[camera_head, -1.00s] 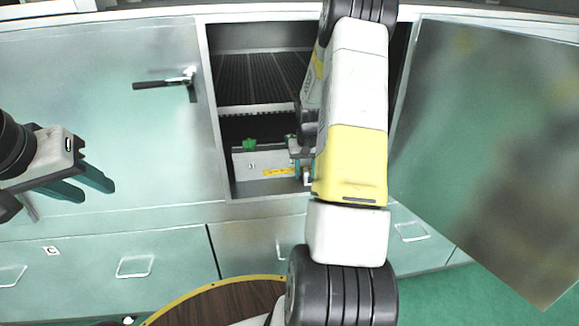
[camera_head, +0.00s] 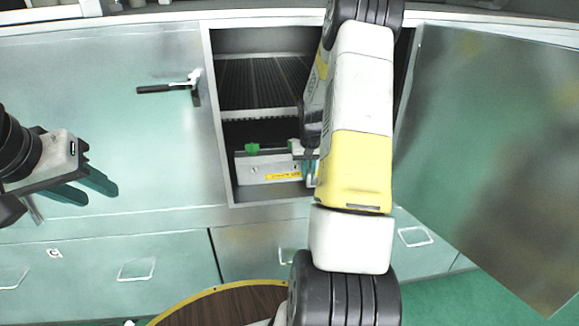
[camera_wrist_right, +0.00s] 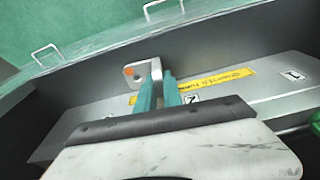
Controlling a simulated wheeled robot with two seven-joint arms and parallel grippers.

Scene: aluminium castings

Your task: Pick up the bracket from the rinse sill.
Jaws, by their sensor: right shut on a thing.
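The bracket (camera_wrist_right: 143,73) is a small silver angled piece with an orange-rimmed hole, seen in the right wrist view. My right gripper (camera_wrist_right: 160,90) is shut on it, with teal fingers against its upright part. The grey rinse sill (camera_wrist_right: 262,86), with a yellow label, lies below and behind the fingers. I cannot tell whether the bracket touches it. In the head view the sill (camera_head: 248,170) is inside the open cabinet, and my right arm hides most of the bracket. My left gripper (camera_head: 100,196) is open and empty in front of the closed panel at left.
The cabinet opening has a left side wall (camera_head: 217,130) and a ribbed rack (camera_head: 255,82) above the sill. An open door (camera_head: 490,150) stands at right. A black handle (camera_head: 165,88) sticks out from the left panel. A round brown table (camera_head: 225,308) is at the bottom.

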